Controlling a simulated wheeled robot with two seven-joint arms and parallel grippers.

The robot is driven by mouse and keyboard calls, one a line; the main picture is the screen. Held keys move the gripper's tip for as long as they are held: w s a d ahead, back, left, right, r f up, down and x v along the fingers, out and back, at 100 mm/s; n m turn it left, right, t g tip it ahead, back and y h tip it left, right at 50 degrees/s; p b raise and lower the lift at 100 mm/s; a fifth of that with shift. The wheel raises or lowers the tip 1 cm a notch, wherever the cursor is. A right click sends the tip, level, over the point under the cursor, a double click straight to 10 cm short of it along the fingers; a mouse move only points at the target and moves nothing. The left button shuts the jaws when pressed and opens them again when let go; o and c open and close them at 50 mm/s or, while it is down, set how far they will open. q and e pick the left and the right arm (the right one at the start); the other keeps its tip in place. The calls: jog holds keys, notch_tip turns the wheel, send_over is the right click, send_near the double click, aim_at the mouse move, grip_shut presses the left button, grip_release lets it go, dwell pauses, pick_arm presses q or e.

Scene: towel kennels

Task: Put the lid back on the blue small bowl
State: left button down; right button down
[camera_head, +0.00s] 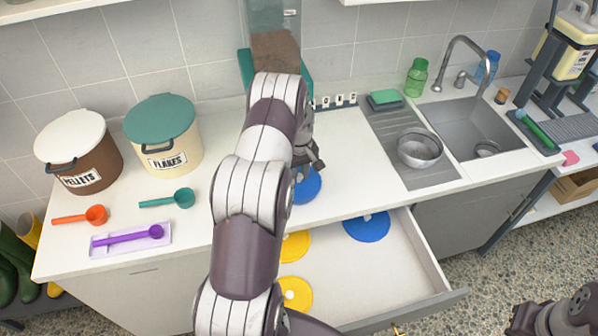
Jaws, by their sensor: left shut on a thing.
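My left gripper (312,160) is over the counter behind the open drawer, partly hidden by my own arm. It is shut on a round blue lid (308,188), which shows just below the fingers near the counter's front edge. The arm hides the lid's left side, and I cannot tell whether the lid touches anything beneath it. No blue small bowl shows clearly; it may be hidden behind the arm or under the lid. Part of my right arm with its dark end (530,319) is at the bottom right, cut off by the picture edge, its fingers unclear.
The open drawer (415,262) holds another blue lid (366,226) and two yellow discs (295,293). Pellets (82,150) and flakes (163,135) bins and several scoops stand left. A metal bowl (420,150) stands by the sink (463,122). The counter between is clear.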

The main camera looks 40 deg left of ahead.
dwell(0.4)
pick_arm(q)
jog(key=shift+c, duration=1.9)
grip_release()
jog(key=shift+r+p, duration=2.2)
jog(key=shift+r, duration=1.3)
grip_shut()
